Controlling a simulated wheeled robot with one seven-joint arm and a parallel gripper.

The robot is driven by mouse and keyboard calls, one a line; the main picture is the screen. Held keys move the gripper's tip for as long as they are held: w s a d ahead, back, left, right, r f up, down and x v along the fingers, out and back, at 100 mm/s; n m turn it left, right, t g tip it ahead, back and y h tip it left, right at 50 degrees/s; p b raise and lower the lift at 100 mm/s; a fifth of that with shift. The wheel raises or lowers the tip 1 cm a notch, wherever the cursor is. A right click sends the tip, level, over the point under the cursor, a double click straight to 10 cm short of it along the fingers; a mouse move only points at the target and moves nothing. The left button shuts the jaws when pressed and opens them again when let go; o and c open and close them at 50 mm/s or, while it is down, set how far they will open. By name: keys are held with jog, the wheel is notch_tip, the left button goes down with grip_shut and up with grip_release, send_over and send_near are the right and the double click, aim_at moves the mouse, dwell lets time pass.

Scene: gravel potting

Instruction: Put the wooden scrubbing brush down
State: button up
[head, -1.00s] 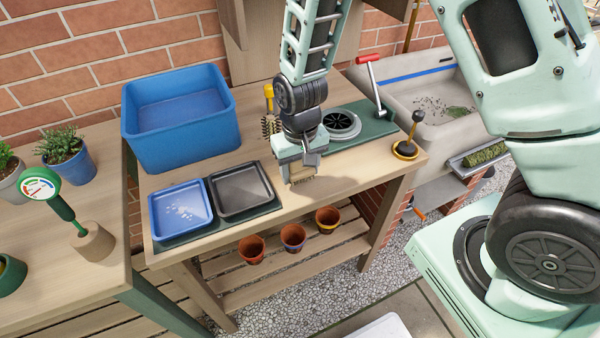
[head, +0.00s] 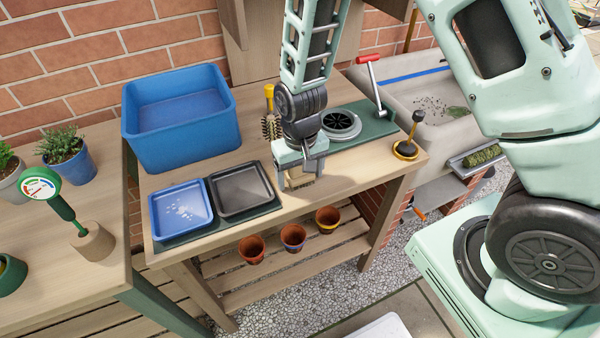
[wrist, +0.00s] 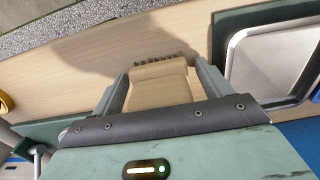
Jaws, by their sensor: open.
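The wooden scrubbing brush (head: 301,181) is at the front of the potting bench, right of the black tray, mostly hidden under my gripper (head: 300,176). The wrist view shows its tan wooden block (wrist: 160,85) with dark bristles along the far edge. My gripper (wrist: 162,78) is open, with one finger on each side of the block. A narrow gap shows between the block and the fingers. The brush appears to be at the bench top, though its underside is hidden.
A blue tray (head: 155,219) and a black tray (head: 215,207) sit to the left on a green mat. A blue tub (head: 130,147) stands behind them. A yellow-handled brush (head: 269,95) stands behind my gripper. A tamper (head: 400,148) stands at right; bare wood lies between.

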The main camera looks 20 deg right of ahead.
notch_tip(320, 180, up, 11)
jog(key=shift+r, duration=0.15)
jog(key=shift+a+r, duration=0.1)
jog(key=shift+r, duration=0.25)
jog(key=s+a+r+n, duration=0.3)
jog(key=s+r, duration=0.1)
jog(key=s, duration=0.6)
jog(key=s+a+r+n, duration=0.3)
jog(key=s+n, duration=0.1)
jog(key=s, duration=0.6)
jog(key=shift+r+n+y, duration=0.3)
jog(key=shift+r, duration=0.1)
